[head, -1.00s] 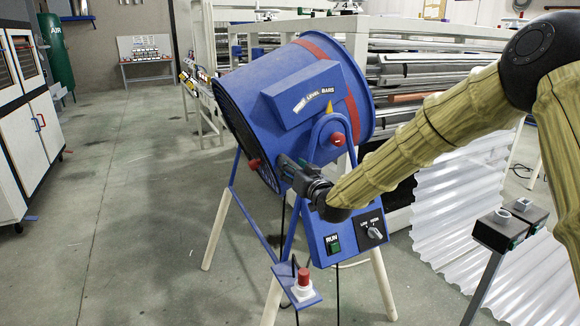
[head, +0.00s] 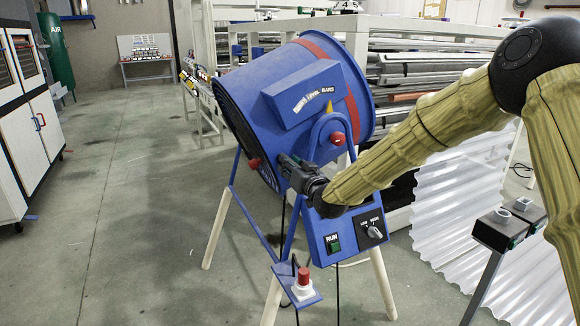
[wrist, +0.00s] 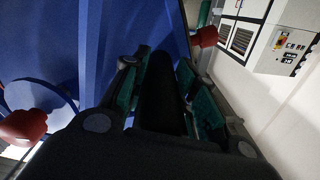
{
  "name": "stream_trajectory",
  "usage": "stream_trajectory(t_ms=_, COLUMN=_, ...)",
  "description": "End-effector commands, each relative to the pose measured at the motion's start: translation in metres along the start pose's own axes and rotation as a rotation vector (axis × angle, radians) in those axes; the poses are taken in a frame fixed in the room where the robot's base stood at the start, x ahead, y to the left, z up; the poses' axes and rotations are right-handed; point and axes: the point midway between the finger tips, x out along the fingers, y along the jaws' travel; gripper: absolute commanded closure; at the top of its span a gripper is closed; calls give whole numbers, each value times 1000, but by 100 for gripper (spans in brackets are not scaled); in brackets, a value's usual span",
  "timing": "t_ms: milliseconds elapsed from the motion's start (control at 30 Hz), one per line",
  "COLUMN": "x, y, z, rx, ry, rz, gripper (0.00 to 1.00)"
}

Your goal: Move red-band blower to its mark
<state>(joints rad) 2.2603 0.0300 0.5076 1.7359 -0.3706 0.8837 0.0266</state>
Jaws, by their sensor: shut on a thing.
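The red-band blower is a blue drum (head: 265,85) with a red band (head: 346,85) near its right rim. It sits tilted in a blue yoke (head: 330,128) on a stand with pale legs. A blue box on it carries a white curved scale (head: 313,95) with lettering too small to read surely. A yellow pointer (head: 329,107) rises from the yoke top just below the scale. My gripper (head: 286,164) is at the drum's lower side, shut on a dark handle (wrist: 160,95), which lies between its teal pads in the wrist view. The handle's far end is hidden in shadow.
A control panel (head: 347,235) with a green RUN button and a knob is below my wrist. Corrugated sheets (head: 470,195) and a post with dark boxes (head: 510,224) are at right. Floor at left is clear.

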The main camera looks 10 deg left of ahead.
Motion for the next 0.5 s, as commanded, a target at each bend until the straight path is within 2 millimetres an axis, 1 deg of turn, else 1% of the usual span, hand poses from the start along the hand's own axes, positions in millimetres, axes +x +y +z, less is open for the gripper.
stream_trajectory(t_ms=67, x=0, y=0, z=0, rx=3, ry=-1, rz=1, gripper=100)
stream_trajectory(t_ms=167, x=0, y=-3, z=-7, rx=39, ry=0, rz=1, gripper=100)
stream_trajectory(t_ms=400, x=0, y=-20, z=-44, rx=258, ry=4, rz=1, gripper=100)
stream_trajectory(t_ms=500, x=0, y=-24, z=-54, rx=329, ry=3, rz=0, gripper=100)
